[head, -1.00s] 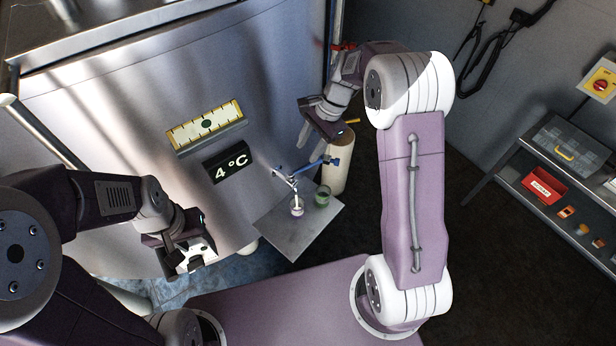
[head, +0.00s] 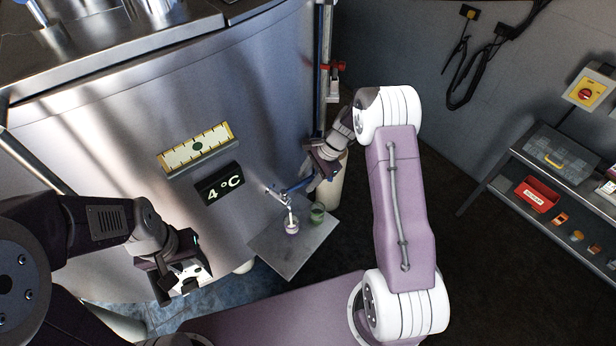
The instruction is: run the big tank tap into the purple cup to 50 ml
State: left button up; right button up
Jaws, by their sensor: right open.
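The big tank tap (head: 281,196) sticks out low on the steel tank's front, with a blue lever (head: 298,186) pointing right. The small purple cup (head: 292,227) stands upright on a grey plate below the spout. A white stream (head: 290,214) runs from the spout into the cup; the level inside is too small to read. My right gripper (head: 317,174) is open at the outer end of the blue lever; whether it touches is unclear. My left gripper (head: 190,278) hangs at the lower left, away from tap and cup; its jaw gap is unclear.
A green cup (head: 317,213) stands just right of the purple one on the grey plate (head: 285,262). A pale cylinder (head: 330,190) stands behind my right gripper. The tank (head: 110,140) carries a 4 °C display (head: 220,184). A shelf with a red box (head: 537,194) is far right.

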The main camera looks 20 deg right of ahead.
jog(key=shift+a, duration=0.1)
jog(key=shift+c, duration=0.9)
grip_shut()
dwell(0.4)
